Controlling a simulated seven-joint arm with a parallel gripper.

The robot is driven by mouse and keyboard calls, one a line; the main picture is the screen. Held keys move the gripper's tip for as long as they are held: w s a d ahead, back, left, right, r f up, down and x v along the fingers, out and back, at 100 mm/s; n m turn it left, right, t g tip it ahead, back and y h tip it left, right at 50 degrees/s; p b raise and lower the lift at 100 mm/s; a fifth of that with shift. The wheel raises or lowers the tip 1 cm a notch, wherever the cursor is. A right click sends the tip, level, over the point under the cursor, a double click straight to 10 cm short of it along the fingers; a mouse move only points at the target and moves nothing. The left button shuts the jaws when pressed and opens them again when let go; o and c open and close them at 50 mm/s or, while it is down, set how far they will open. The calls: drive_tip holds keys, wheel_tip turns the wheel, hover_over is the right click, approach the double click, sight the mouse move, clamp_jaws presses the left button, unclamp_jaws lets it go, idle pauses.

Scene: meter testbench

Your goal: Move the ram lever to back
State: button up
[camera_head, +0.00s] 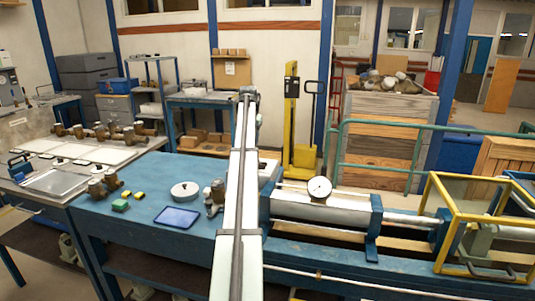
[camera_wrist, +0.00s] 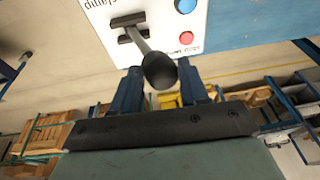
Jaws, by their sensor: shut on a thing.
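The ram lever (camera_wrist: 160,70) shows in the wrist view as a metal rod with a round black knob, coming out of a white control panel (camera_wrist: 165,28). The rod slants from its dark T-shaped mount (camera_wrist: 127,34) toward the knob. My gripper (camera_wrist: 159,75) has its two blue fingers on either side of the knob and is shut on it. The panel lettering is partly cut off and upside down. In the head view the lever and my gripper cannot be made out; my pale arm crosses the middle of the picture.
A blue button (camera_wrist: 185,5) and a red button (camera_wrist: 187,38) sit on the panel beside the lever. The bench with a dial gauge (camera_head: 319,188) and a yellow frame guard (camera_head: 440,237) stands right of my arm. A blue tablet (camera_head: 178,217) lies on the blue bench top.

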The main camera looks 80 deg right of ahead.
drive_tip(key=shift+o, duration=0.4)
drive_tip(key=shift+w+f, duration=0.3)
drive_tip(key=shift+w, duration=0.2)
drive_tip(key=shift+w+f, duration=0.25)
drive_tip(key=shift+w, duration=0.25)
drive_tip(key=o, duration=0.7)
drive_tip(key=shift+w+f, duration=0.1)
drive_tip(key=o, duration=0.8)
drive_tip(key=shift+s+r, duration=0.25)
drive_tip(key=shift+s, duration=0.05)
drive_tip(key=shift+r, duration=0.1)
drive_tip(key=shift+v, duration=2.65)
